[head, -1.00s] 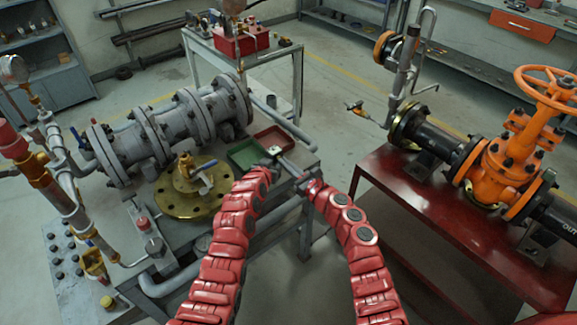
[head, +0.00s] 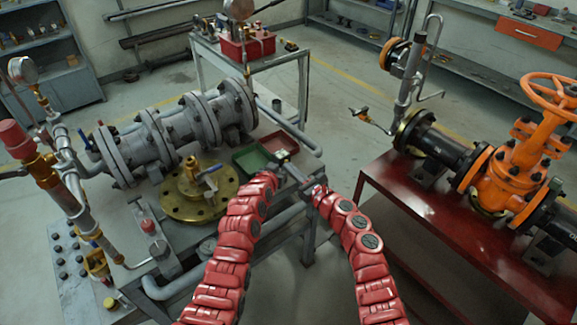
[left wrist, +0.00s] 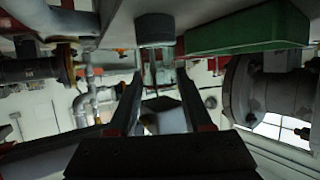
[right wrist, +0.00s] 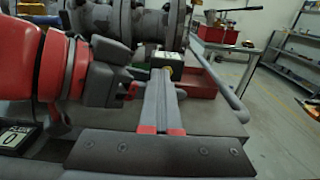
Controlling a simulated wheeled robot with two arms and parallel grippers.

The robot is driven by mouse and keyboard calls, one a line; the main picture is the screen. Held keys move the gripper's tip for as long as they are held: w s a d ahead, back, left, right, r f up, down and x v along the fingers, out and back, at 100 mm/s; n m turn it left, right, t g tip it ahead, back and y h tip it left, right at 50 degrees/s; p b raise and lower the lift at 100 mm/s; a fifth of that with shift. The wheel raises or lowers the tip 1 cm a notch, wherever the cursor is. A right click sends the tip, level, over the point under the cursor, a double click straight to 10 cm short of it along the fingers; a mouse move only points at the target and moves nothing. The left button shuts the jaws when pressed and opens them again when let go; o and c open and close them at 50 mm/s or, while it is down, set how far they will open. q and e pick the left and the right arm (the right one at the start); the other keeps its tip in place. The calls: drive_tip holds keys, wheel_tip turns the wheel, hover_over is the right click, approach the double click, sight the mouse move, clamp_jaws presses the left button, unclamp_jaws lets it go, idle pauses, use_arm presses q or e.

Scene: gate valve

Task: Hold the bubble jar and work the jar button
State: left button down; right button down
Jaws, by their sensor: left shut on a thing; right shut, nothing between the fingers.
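The bubble jar is mostly hidden; a small pale and dark thing (right wrist: 168,60) at the fingertips in the right wrist view appears to be part of it. My left gripper (right wrist: 135,88) is shut on it from the left in that view. In the left wrist view, the left fingers (left wrist: 157,85) reach toward a pale, unclear shape between them. My right gripper (right wrist: 163,76) is shut and empty, its tips close to the small thing; I cannot tell whether they touch. In the head view the right gripper (head: 285,160) points toward the bench. The jar button cannot be made out.
A green tray (head: 252,160) and a red tray (head: 279,143) lie just beyond the grippers. A brass flange (head: 182,209) and grey pipework (head: 165,140) fill the left bench. A red table (head: 440,220) with an orange valve (head: 495,178) stands right.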

use_arm(q)
drive_tip(key=shift+a+f, duration=0.15)
drive_tip(key=shift+a, duration=0.15)
use_arm(e)
drive_tip(key=v, duration=1.2)
drive_tip(key=shift+d, duration=0.2)
drive_tip(key=shift+w, duration=0.1)
use_arm(q)
drive_tip(key=shift+c, duration=1.2)
unclamp_jaws()
